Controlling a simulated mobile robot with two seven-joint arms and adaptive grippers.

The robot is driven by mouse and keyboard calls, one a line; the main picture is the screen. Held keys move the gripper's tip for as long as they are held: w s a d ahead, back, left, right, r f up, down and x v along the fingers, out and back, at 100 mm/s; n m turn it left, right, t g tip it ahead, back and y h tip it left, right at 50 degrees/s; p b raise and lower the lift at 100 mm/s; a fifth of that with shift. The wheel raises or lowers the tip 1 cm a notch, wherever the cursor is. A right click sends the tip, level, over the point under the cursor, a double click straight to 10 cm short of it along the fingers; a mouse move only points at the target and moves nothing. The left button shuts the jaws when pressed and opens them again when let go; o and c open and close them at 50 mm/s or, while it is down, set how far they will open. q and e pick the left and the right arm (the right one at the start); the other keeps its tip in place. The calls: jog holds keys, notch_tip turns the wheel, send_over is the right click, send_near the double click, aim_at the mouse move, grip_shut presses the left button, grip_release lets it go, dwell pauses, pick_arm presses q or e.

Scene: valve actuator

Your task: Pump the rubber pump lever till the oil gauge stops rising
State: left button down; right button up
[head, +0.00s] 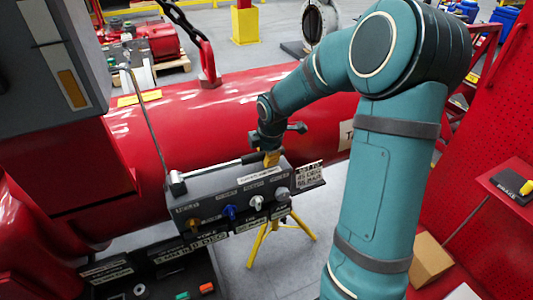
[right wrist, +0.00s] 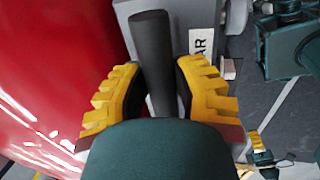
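The pump lever (head: 215,167) runs from a pivot at the left end of the grey valve box (head: 215,205) toward the right, lying low over its top. Its black rubber grip (right wrist: 153,60) shows in the right wrist view. My right gripper (head: 270,158) is at the grip end. In the right wrist view its yellow fingers (right wrist: 158,88) stand on both sides of the grip, with narrow gaps, apparently not clamped. A grey housing at upper left has a window (head: 72,88), pale above and orange below, possibly the oil gauge.
A large red pipe (head: 240,105) lies behind the box. A thin rod (head: 145,115) rises left of the lever. Several coloured knobs, such as the blue one (head: 229,211), line the box front. A yellow stand (head: 262,240) is below. A red panel bounds the right.

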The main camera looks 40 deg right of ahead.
grip_shut()
notch_tip(320, 180, up, 12)
jog(key=a+g+h+p, duration=0.1)
jog(key=a+h+p, duration=0.1)
jog(key=h+p, duration=0.2)
jog(key=shift+w+a+n+h+p, duration=0.3)
jog(key=shift+w+h+p, duration=0.05)
jog(key=shift+w+h, duration=0.15)
jog(key=o, duration=0.8)
grip_release()
jog(key=shift+f, duration=0.15)
jog(key=shift+s, duration=0.1)
jog(key=v, duration=1.2)
jog(key=shift+w, duration=0.25)
